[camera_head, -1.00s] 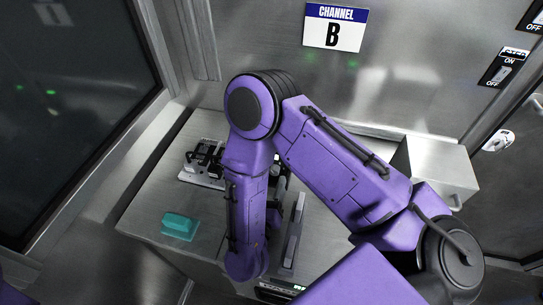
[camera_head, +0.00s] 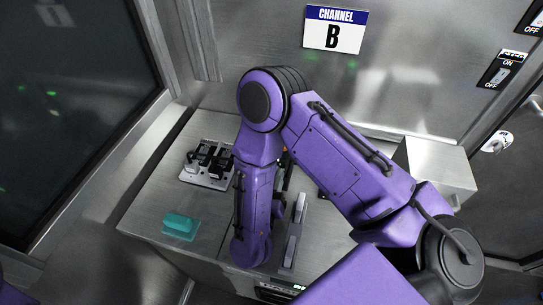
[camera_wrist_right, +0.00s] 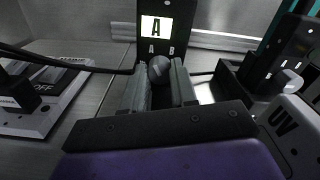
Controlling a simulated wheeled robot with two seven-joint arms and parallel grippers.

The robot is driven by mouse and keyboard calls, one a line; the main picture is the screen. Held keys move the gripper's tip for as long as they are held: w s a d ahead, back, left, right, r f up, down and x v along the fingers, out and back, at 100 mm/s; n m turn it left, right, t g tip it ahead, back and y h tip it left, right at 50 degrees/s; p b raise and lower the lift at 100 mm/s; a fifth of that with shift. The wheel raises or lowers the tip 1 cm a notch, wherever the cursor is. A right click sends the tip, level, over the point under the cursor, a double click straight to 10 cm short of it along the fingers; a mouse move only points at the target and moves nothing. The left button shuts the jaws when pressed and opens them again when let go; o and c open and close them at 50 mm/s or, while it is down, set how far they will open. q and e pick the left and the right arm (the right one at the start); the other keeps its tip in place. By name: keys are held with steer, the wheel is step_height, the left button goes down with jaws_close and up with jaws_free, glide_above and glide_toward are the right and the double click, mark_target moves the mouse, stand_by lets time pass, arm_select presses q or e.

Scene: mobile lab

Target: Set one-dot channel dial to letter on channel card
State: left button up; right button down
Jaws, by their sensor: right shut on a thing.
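The channel card (camera_head: 335,30) on the back wall reads CHANNEL B in the head view. A round grey dial (camera_wrist_right: 159,68) sits under these letters. My right gripper (camera_wrist_right: 160,80) is shut on the dial, with one finger on each side. The dial's dot marking is not legible. In the head view my right arm hides this gripper and the dial. My left gripper is not in view.
A black fixture on a pale plate (camera_head: 207,177) and a teal block (camera_head: 180,226) stand on the steel bench.

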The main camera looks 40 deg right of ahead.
steer(key=m+b, duration=0.1)
steer(key=m, duration=0.1)
steer(key=m+b, duration=0.3)
steer(key=m, duration=0.1)
steer(key=shift+f+b, duration=0.25)
steer(key=shift+b, duration=0.15)
steer(key=m+b, duration=0.3)
steer(key=shift+r+m+b, duration=0.2)
steer(key=shift+m+b, duration=1.1)
steer(key=shift+b, duration=0.15)
steer(key=c, duration=0.9)
jaws_free()
steer(key=shift+r, duration=0.1)
steer(key=shift+o, duration=0.2)
